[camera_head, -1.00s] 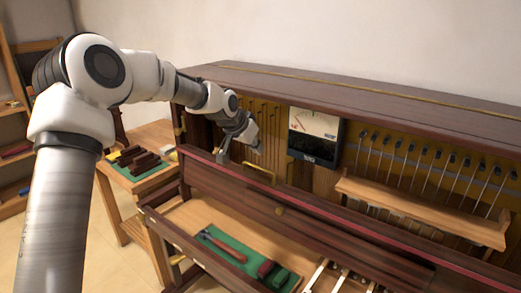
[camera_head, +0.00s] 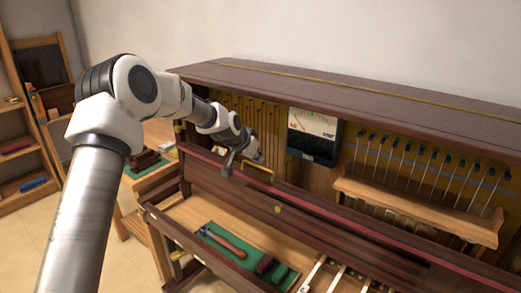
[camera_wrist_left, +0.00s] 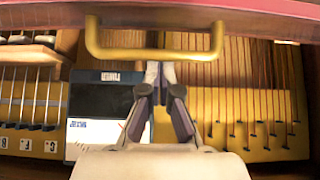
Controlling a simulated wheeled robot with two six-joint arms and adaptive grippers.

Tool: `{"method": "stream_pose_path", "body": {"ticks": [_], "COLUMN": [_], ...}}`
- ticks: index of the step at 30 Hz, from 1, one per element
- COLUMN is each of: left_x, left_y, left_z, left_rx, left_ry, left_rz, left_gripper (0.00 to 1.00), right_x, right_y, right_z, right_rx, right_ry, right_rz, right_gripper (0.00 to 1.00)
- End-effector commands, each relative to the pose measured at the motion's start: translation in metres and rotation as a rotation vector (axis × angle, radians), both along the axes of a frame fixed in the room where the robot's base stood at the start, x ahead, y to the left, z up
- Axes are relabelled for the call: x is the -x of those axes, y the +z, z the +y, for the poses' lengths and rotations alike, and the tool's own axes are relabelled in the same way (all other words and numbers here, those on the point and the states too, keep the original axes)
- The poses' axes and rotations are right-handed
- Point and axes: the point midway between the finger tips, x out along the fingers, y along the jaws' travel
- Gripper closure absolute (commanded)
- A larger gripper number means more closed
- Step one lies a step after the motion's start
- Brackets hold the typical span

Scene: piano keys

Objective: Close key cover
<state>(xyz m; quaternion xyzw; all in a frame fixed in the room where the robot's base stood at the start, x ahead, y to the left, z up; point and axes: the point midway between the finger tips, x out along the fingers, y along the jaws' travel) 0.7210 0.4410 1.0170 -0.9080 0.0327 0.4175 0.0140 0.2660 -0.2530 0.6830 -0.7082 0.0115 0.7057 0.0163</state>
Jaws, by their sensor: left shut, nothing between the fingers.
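The key cover (camera_head: 320,220) is a dark wooden panel with a red strip along its top edge. It stands raised along the front of the piano, above the keys. Its brass handle (camera_head: 258,174) shows near the left end, and also as a wide yellow bar in the left wrist view (camera_wrist_left: 155,53). My left gripper (camera_head: 258,158) is at the handle, on the side of the piano's inside. In the left wrist view its fingertips (camera_wrist_left: 160,72) are together and empty, right by the bar's middle; I cannot tell if they touch it. My right gripper is out of view.
A tray with a green mat (camera_head: 222,230) holds a hammer (camera_head: 225,241) below the cover. White keys (camera_head: 335,280) show at the bottom. A meter box (camera_head: 312,135) and a wooden rail (camera_head: 420,208) sit in the open piano. A side table (camera_head: 160,180) stands left.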

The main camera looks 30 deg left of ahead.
Motion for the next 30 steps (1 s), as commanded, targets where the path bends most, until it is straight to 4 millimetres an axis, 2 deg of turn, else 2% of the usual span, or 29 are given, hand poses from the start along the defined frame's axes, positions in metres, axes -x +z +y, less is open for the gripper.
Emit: {"method": "stream_pose_path", "body": {"ticks": [11,17,24,28,30], "left_x": [0.002,0.011,0.041,0.062,0.073], "left_y": [-0.001,-0.003,-0.005,-0.003,-0.002], "left_z": [0.0,0.003,0.005,0.006,0.005], "left_rx": [0.0,0.003,0.017,0.027,0.028], "left_ry": [0.0,0.002,0.0,0.0,-0.001], "left_rz": [-0.002,-0.037,-0.155,-0.241,-0.268], "left_gripper": [1.0,1.0,1.0,1.0,1.0], "right_x": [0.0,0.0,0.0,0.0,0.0], "right_y": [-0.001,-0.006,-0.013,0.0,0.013], "right_z": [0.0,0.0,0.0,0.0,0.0], "right_rx": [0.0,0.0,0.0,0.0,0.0], "right_ry": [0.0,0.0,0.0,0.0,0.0], "right_rz": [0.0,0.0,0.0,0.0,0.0], "right_gripper": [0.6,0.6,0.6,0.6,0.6]}}
